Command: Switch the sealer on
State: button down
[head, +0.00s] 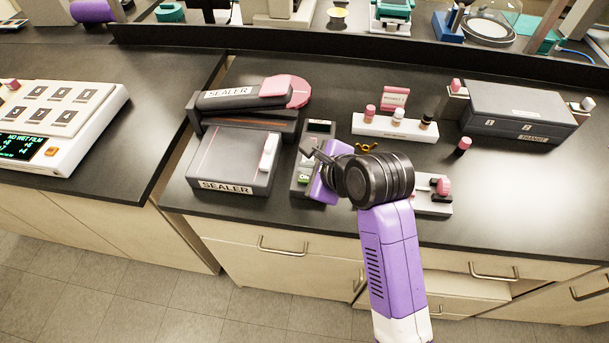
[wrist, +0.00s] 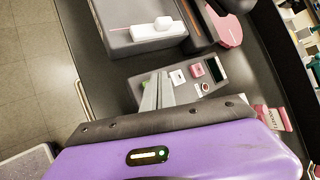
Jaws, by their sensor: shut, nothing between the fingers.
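The sealer (head: 232,162) is a dark grey unit with a white bar on top and a "SEALER" label on its front. It also shows in the wrist view (wrist: 120,42). A raised part with a pink end (head: 245,98) lies behind it. A grey control box (head: 318,130) stands just right of the sealer. In the wrist view the box (wrist: 222,90) has a dark screen, a pink button, a white switch and a round red-and-white one. My gripper (head: 310,153) is shut and empty over the box, covering part of it; its fingers (wrist: 157,92) hide the box's near end.
A white rack with small bottles (head: 395,128) and a smaller rack (head: 432,203) stand to the right. A dark case (head: 515,110) is farther right. A white panel device (head: 62,120) sits on the left bench. Bare counter lies at the right front.

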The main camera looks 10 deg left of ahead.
aim_at(307, 180)
jog(key=shift+f, duration=0.1)
dwell(0.7)
jog(key=shift+f, duration=0.3)
jog(key=shift+f, duration=0.45)
dwell(0.8)
jog(key=shift+r+p, duration=0.1)
jog(key=shift+p, duration=0.35)
jog(key=shift+r+p, duration=0.75)
jog(key=shift+p, duration=0.25)
notch_tip(307, 180, up, 5)
jog(key=p, duration=0.4)
jog(key=shift+p, duration=0.4)
